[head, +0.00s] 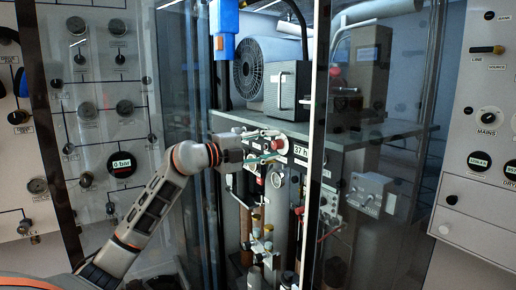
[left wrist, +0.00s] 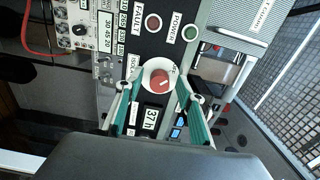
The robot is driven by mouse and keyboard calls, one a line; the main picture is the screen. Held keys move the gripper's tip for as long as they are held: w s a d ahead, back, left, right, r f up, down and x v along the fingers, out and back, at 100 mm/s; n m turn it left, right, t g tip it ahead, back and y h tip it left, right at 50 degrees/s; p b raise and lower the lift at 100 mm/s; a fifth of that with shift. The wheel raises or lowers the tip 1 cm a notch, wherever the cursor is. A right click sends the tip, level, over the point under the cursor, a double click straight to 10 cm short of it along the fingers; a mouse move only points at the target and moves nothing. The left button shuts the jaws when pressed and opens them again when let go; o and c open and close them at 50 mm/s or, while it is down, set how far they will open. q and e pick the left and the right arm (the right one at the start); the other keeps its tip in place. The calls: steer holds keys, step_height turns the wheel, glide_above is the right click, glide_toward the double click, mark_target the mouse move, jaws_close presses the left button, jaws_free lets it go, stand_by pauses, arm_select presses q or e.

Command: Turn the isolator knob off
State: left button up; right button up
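The isolator knob is a red round knob on a white ring (left wrist: 160,78) on a dark panel, beside a partly hidden "ISOL..." label. In the head view the red knob (head: 281,144) shows just beyond my left gripper (head: 268,156). In the left wrist view the teal fingers of my left gripper (left wrist: 159,90) are spread apart, one on each side of the knob's lower part. I cannot tell whether they touch it. The knob's pointer mark is too small to read surely. My right gripper is not in view.
Glass door panels (head: 328,120) flank the cabinet opening. A grey fan unit (head: 262,72) stands on the shelf above. Pipes and valves (head: 262,240) fill the space below.

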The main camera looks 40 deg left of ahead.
arm_select(q)
steer(key=v, duration=1.1)
steer(key=shift+s, duration=0.3)
steer(key=shift+a, duration=0.1)
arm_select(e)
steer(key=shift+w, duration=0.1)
